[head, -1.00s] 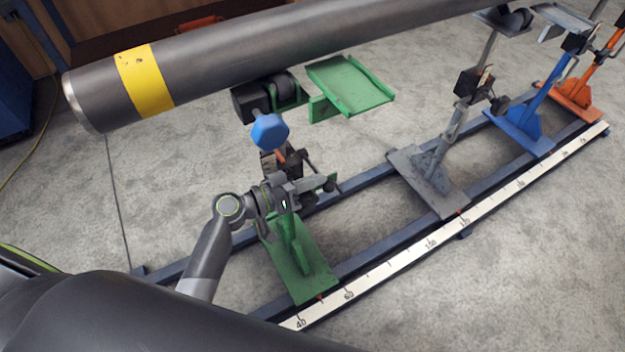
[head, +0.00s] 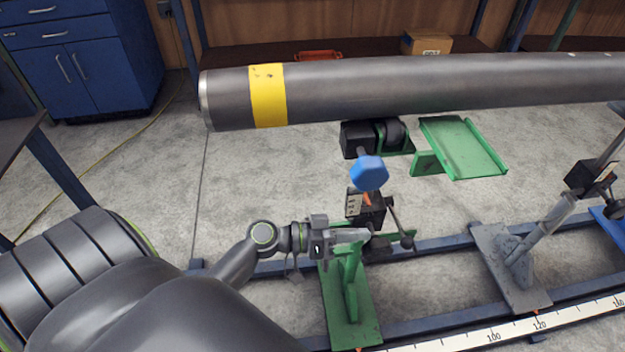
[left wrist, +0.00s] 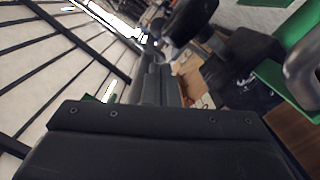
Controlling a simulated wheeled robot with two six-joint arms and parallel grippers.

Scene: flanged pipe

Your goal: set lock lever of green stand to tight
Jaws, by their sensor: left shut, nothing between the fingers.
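The green stand (head: 352,312) is on the blue rails below the pipe. Its black lock block (head: 362,210) carries a thin lever with a black ball knob (head: 407,242), hanging down and to the right. A blue hand knob (head: 369,172) sits above the block. My left gripper (head: 369,236) is shut and empty, just below the block and left of the ball knob, with a small gap in the picture. Whether it touches the block I cannot tell. In the left wrist view the green part (left wrist: 300,58) shows at right; the lever is not clear there. My right gripper is not in view.
The grey pipe (head: 420,90) with a yellow band (head: 268,95) runs above. A green tray (head: 465,150) stands behind right of the lock block. A grey stand (head: 510,265) is further right. A white scale (head: 500,332) runs along the front rail. Blue cabinets (head: 80,60) stand at back left.

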